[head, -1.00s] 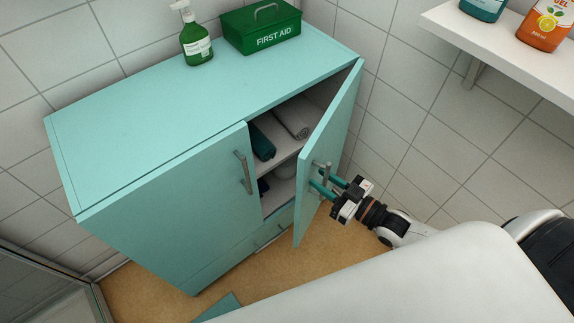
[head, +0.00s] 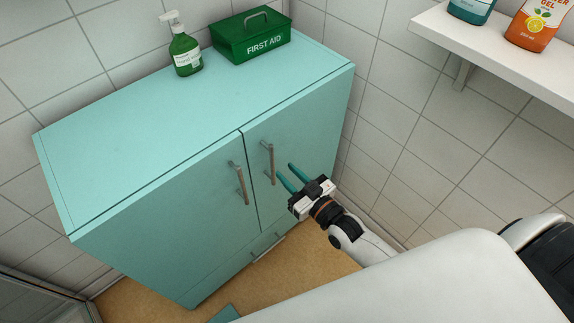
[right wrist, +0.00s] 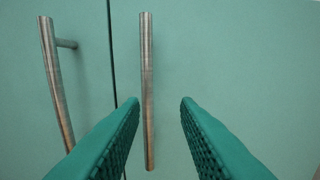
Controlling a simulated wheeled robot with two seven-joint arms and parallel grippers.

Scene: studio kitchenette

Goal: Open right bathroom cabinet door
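The teal cabinet (head: 190,110) stands against the tiled wall. Its right door (head: 310,125) is shut, flush with the left door (head: 165,205). The right door's vertical metal bar handle (head: 268,163) is near the middle seam. In the right wrist view, that handle (right wrist: 147,90) stands ahead, between the lines of the two fingers and nearer the left one. My right gripper (head: 286,174) is open and empty, its teal fingers pointing at the right door just right of the handle. Whether a fingertip touches the handle is unclear. My left gripper is out of view.
The left door's handle (head: 238,183) is close beside the right one; it also shows in the right wrist view (right wrist: 57,85). A green first aid box (head: 250,38) and a green pump bottle (head: 184,50) stand on top. A white shelf (head: 500,55) holds bottles at upper right.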

